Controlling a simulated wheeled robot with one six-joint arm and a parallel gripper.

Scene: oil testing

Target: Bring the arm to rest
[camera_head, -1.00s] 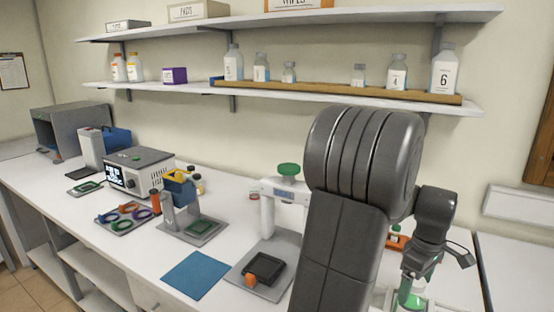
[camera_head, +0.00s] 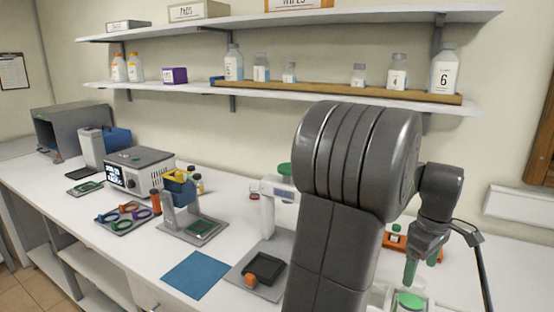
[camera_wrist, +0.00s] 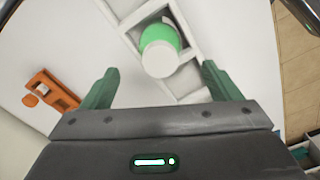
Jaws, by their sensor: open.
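My arm stands in the right half of the head view, and my gripper (camera_head: 424,266) points down above the right part of the bench. Its green fingers are apart and empty; the wrist view also shows my gripper (camera_wrist: 155,90) with nothing between the fingers. Below it is a bottle with a green cap (camera_head: 410,300), seen in the wrist view as a green and white round container (camera_wrist: 160,50) in a white rack (camera_wrist: 130,15). The bottle is beyond the fingertips and looks apart from them.
An orange holder (camera_head: 398,243) stands close behind my gripper. A white instrument (camera_head: 268,213), a grey plate with a black tray (camera_head: 265,268) and a blue mat (camera_head: 196,275) lie left of my arm. A shelf (camera_head: 290,92) with several bottles runs above the bench.

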